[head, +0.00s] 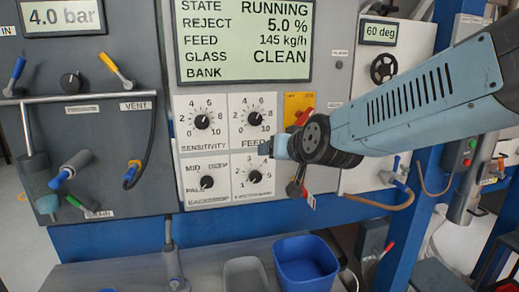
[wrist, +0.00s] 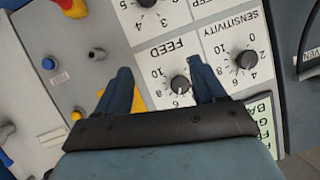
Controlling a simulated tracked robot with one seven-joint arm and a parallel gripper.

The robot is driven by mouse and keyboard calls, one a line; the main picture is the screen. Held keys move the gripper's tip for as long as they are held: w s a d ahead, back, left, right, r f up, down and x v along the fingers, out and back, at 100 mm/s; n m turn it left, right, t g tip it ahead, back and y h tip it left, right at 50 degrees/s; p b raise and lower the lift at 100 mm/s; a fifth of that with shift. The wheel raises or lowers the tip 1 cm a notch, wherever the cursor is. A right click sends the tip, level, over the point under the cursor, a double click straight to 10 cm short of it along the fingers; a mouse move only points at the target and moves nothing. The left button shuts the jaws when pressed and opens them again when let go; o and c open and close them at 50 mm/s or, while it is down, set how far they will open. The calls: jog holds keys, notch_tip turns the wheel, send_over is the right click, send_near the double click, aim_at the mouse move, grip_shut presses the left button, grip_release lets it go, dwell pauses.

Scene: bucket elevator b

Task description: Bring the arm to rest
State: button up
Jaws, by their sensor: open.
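My arm reaches in from the right side of the head view. My gripper (head: 268,148) is in front of the control panel, just below and right of the FEED dial (head: 255,119). In the wrist view, my gripper (wrist: 158,68) has its two dark blue fingers spread apart, with nothing held between them. The FEED knob (wrist: 180,84) shows in the gap between the fingers, nearer the right one. I cannot tell how far the fingertips are from the panel face.
The display (head: 245,40) reads RUNNING and CLEAN. A yellow plate with a red handle (head: 303,116) and a black-handled lever (head: 295,188) are close to the gripper. A blue bin (head: 305,264) and a grey tray (head: 245,274) stand below. A blue post (head: 415,215) rises at right.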

jog(key=s+d+f+m+g+h, duration=0.1)
jog(key=s+d+f+g+h, duration=0.2)
jog(key=s+d, duration=1.4)
jog(key=d+g+h, duration=0.2)
jog(key=g, duration=0.1)
jog(key=shift+s+m+g, duration=0.2)
jog(key=shift+m+g, duration=0.1)
jog(key=shift+m, duration=0.1)
dwell(5.6)
